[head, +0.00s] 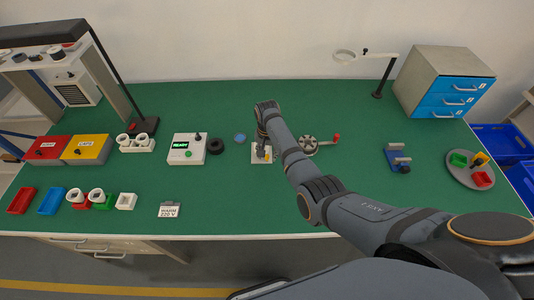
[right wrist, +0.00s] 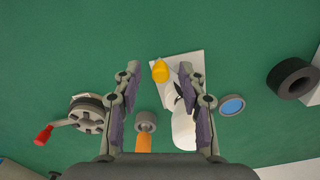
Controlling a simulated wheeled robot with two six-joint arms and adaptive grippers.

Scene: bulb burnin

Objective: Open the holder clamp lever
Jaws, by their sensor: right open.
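The holder stands on a white base plate (head: 257,160) near the middle of the table. In the right wrist view the plate (right wrist: 193,65) carries a rounded white part (right wrist: 183,128) and a yellow knob (right wrist: 160,70). A grey round piece (right wrist: 146,121) with an orange part (right wrist: 143,143) shows nearer the palm. I cannot tell for sure which part is the clamp lever. My right gripper (right wrist: 160,95) is open, pointing down over the holder, its fingers either side of these parts. It holds nothing I can see. In the head view, my right gripper (head: 262,143) partly hides the holder. My left gripper is out of view.
A crank wheel with a red handle (right wrist: 44,135) lies to one side; a blue disc (right wrist: 231,105) and black ring (right wrist: 293,78) lie on the other. The READY box (head: 187,149) is left of the holder. A blue fixture (head: 398,158) and round tray (head: 455,176) stand right.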

